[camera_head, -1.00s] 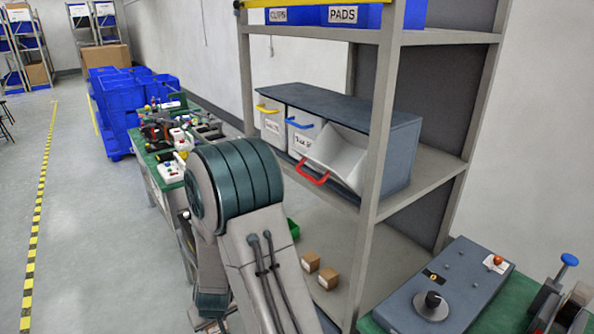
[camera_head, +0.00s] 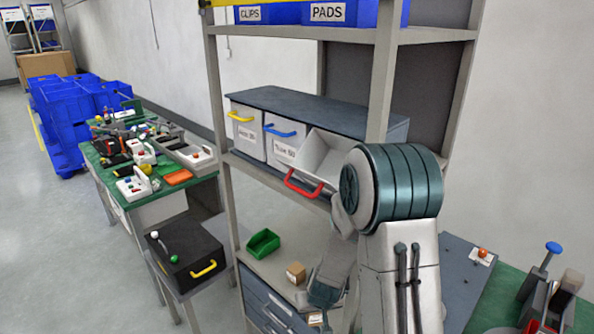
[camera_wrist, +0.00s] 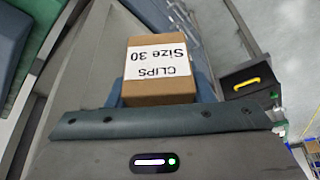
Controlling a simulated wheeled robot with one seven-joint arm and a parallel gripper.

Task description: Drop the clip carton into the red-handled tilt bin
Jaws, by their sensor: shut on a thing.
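The clip carton (camera_wrist: 160,70), a brown box with a white "CLIPS Size 30" label, is between the fingers of my gripper (camera_wrist: 160,88) in the wrist view. My gripper is shut on it; the label reads upside down. The red-handled tilt bin (camera_head: 322,155) is on the middle shelf in the head view. It is tipped open, with its red handle (camera_head: 303,186) at the front; my arm is in front of its right side. In the head view my gripper is low, below the bin, and partly hidden by my arm.
Closed bins with a yellow handle (camera_head: 246,130) and a blue handle (camera_head: 283,145) stand left of the open bin. A rack post (camera_head: 382,75) rises close by its right. A green tray (camera_head: 263,243) and a small carton (camera_head: 296,272) sit on the lower shelf.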

